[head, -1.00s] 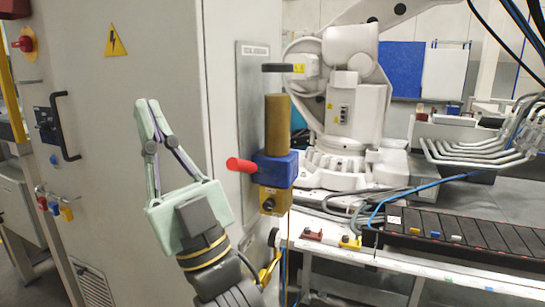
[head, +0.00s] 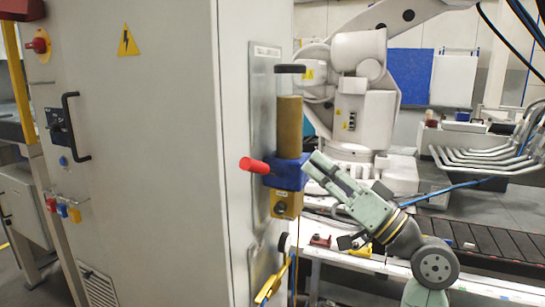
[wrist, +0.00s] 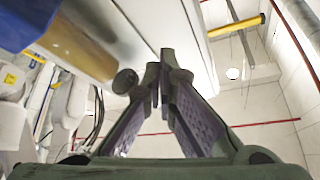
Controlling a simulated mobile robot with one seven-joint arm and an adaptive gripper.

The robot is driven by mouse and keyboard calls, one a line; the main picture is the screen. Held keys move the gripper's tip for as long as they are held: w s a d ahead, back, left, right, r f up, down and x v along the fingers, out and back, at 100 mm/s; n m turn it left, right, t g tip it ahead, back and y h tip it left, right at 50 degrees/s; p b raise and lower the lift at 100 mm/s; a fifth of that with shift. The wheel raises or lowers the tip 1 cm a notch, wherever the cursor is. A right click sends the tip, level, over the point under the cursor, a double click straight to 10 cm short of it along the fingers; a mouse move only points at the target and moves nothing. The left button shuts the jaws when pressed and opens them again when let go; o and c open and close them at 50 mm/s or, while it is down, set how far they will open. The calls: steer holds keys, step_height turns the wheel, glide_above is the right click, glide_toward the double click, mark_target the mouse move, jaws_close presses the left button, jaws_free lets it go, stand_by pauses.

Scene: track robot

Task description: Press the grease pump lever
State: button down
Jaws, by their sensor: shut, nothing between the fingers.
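The grease pump has a brass cylinder (head: 289,125), a dark cap (head: 290,69) and a blue block (head: 288,174), mounted on the cabinet's edge. Its red lever (head: 254,165) sticks out to the left of the block. My gripper (head: 312,163) is shut and empty, its fingertips just right of the blue block; I cannot tell whether they touch it. In the wrist view the shut fingers (wrist: 164,72) are in the middle, with the blue block (wrist: 25,22) and brass cylinder (wrist: 75,48) at the upper left. The lever is not seen there.
A big grey cabinet (head: 150,170) fills the left of the head view, with a black handle (head: 72,125) on it. A white robot arm (head: 358,105) stands behind the pump. A black conveyor (head: 490,245) and bench lie at the right, behind my arm.

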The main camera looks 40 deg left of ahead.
step_height(320, 180, up, 5)
steer(key=p, duration=0.3)
glide_above(265, 168)
steer(key=w+d, duration=0.1)
steer(key=d, duration=0.2)
steer(key=f, duration=0.1)
steer(key=s+f, duration=0.1)
steer(key=f, duration=0.2)
steer(key=shift+s+a, duration=0.2)
steer(key=shift+a, duration=0.15)
steer(key=shift+f+b, duration=0.15)
steer(key=shift+b, duration=0.2)
